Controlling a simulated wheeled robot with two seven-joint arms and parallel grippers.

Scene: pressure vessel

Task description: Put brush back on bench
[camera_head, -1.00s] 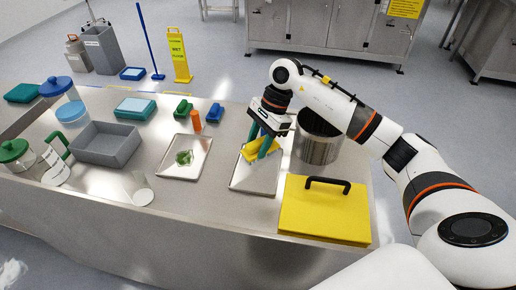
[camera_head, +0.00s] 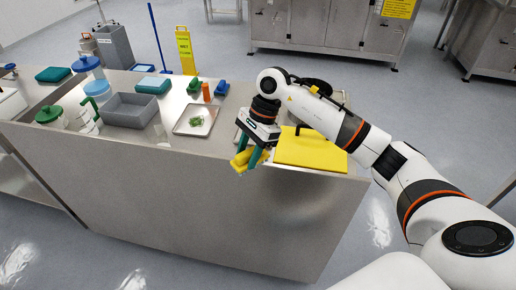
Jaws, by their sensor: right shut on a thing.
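My right gripper (camera_head: 251,160) has teal fingers and is shut on the yellow brush (camera_head: 243,158). It holds the brush in front of the bench's near edge, as seen from the head. The steel bench (camera_head: 185,148) runs across the view. A green brush (camera_head: 194,86) and a blue brush (camera_head: 222,88) are on the bench top towards the back. My left gripper is out of view.
A yellow board with a black handle (camera_head: 310,150) lies at the bench's right end. A tray with green matter (camera_head: 196,120) and a grey bin (camera_head: 131,110) stand left of my gripper. The pot is mostly hidden by my arm.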

